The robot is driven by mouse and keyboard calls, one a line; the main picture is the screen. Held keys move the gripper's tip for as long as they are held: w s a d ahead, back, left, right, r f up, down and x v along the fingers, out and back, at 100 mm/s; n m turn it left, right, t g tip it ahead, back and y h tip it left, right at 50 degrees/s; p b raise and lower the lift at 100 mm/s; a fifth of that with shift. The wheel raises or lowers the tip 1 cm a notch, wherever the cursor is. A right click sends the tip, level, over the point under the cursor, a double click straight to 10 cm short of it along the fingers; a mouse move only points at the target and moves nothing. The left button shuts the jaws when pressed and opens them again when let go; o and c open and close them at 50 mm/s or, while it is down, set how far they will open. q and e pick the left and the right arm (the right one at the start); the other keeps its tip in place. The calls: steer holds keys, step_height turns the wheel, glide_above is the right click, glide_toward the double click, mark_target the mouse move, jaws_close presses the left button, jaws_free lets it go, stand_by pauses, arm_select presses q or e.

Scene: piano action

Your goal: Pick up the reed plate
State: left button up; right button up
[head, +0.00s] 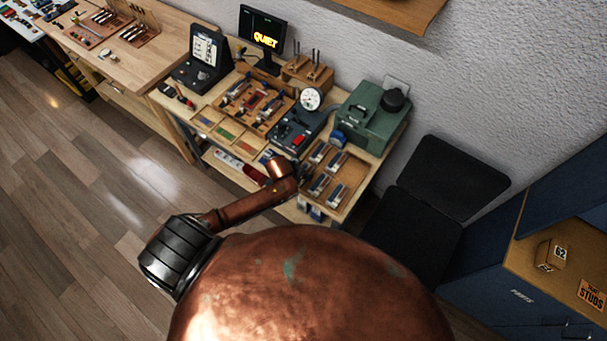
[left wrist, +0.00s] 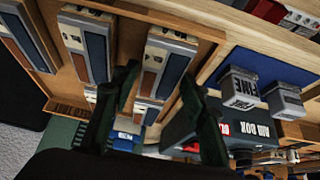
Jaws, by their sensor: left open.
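Several silver-ended blocks with blue and brown strips stand in a wooden tray (head: 349,197); these may be reed plates, but I cannot tell which piece the task names. In the left wrist view, one such block (left wrist: 86,45) is at upper left and another (left wrist: 165,62) is near the middle, partly behind a finger. My left gripper (left wrist: 160,78) is open, its two dark fingers apart and nothing visibly held between them. In the head view my left arm reaches to the tray's left edge, and the fingers are small and hard to make out. My right gripper is not visible.
Grey blocks marked FINE (left wrist: 240,88) sit on a blue mat (left wrist: 258,67) beside the tray. A green case (head: 372,118) and dial gauge (head: 310,98) stand behind. A black chair (head: 440,185) is right of the bench.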

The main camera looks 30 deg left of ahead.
arm_select(q)
steer(key=shift+f, duration=0.3)
stand_by(0.7)
steer(key=shift+c, duration=0.6)
steer(key=c, duration=0.8)
steer(key=shift+r, duration=0.1)
